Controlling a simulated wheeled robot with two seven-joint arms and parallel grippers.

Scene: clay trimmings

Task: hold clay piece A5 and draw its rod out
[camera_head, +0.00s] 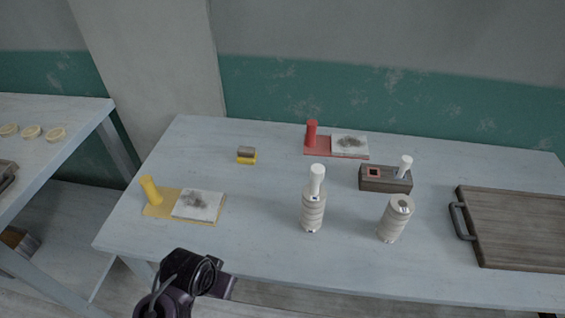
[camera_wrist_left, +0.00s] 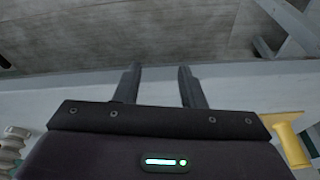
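Two ribbed, pale clay pieces stand upright on the table. The middle clay piece (camera_head: 312,212) has a white rod (camera_head: 317,178) sticking up from its top. The right clay piece (camera_head: 394,222) shows no rod, with a dark opening on top. I cannot read a label, so I cannot tell which is A5. My left gripper (camera_head: 217,281) is at the table's front edge, left of both pieces and apart from them. In the left wrist view its two fingers (camera_wrist_left: 160,88) are spread and empty; a ribbed pale piece (camera_wrist_left: 12,148) shows at the left edge. My right gripper is out of view.
A dark block (camera_head: 370,184) holds another white rod (camera_head: 404,166). A red board (camera_head: 317,151), a yellow board (camera_head: 160,209) with a yellow post (camera_head: 150,189), and a small grey-yellow block (camera_head: 246,155) lie around. A wooden tray (camera_head: 515,225) is at right. The front left is clear.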

